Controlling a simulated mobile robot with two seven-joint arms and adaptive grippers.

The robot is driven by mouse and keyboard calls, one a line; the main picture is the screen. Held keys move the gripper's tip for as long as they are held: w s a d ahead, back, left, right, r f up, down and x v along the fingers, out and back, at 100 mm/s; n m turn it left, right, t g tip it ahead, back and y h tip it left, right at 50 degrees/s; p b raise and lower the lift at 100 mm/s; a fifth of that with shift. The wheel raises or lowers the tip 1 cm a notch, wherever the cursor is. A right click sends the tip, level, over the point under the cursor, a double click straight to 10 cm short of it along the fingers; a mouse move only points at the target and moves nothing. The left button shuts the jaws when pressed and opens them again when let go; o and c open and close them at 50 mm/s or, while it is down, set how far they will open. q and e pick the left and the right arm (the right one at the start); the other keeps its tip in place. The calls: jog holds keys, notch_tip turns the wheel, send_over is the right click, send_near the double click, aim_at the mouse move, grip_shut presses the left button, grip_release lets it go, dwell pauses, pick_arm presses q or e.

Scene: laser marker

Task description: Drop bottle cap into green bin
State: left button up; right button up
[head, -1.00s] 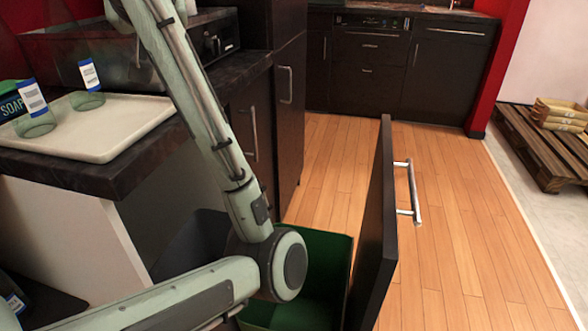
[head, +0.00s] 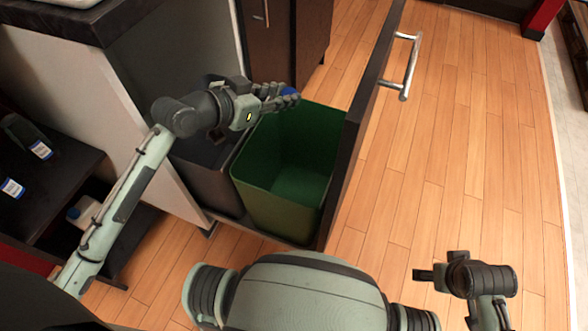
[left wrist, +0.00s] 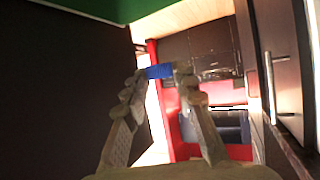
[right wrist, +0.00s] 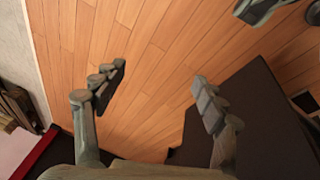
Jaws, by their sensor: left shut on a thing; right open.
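A small blue bottle cap (head: 290,92) is pinched at the fingertips of my left gripper (head: 282,97). In the left wrist view the blue cap (left wrist: 159,72) sits between the two fingertips. The gripper is at the far left rim of the green bin (head: 300,155), near its upper edge in the head view. The bin is open, and its visible inside looks empty. My right gripper (head: 432,272) is open and empty over the floor, right of my body; its spread fingers also show in the right wrist view (right wrist: 150,90).
A dark bin (head: 208,175) stands directly left of the green bin. A pulled-out dark drawer front (head: 362,110) with a metal handle (head: 408,68) stands along the right side. Shelves with bottles are at the left. The wooden floor at right is clear.

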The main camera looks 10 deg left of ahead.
jog(key=d+b+v, duration=0.1)
jog(key=b+v, duration=0.3)
jog(key=v, duration=0.3)
pick_arm(q)
notch_tip(320, 180, down, 7)
jog(key=s+b, duration=0.1)
jog(key=b, duration=0.1)
jog(key=shift+s+d+f, duration=0.15)
jog(key=shift+f, duration=0.05)
pick_arm(e)
jog(key=w+a+r+t+y, duration=0.1)
jog(key=w+a+r+t, duration=0.2)
jog(key=w+a+t, duration=0.1)
jog(key=w+a+r+n+t+y, duration=0.1)
jog(key=w+a+r+t+y, duration=0.1)
jog(key=w+a, duration=0.4)
jog(key=shift+w+r+t, duration=0.9)
jog(key=shift+r, duration=0.25)
pick_arm(q)
jog(key=o, duration=0.8)
pick_arm(e)
jog(key=shift+d, duration=0.1)
pick_arm(q)
jog(key=v, duration=1.2)
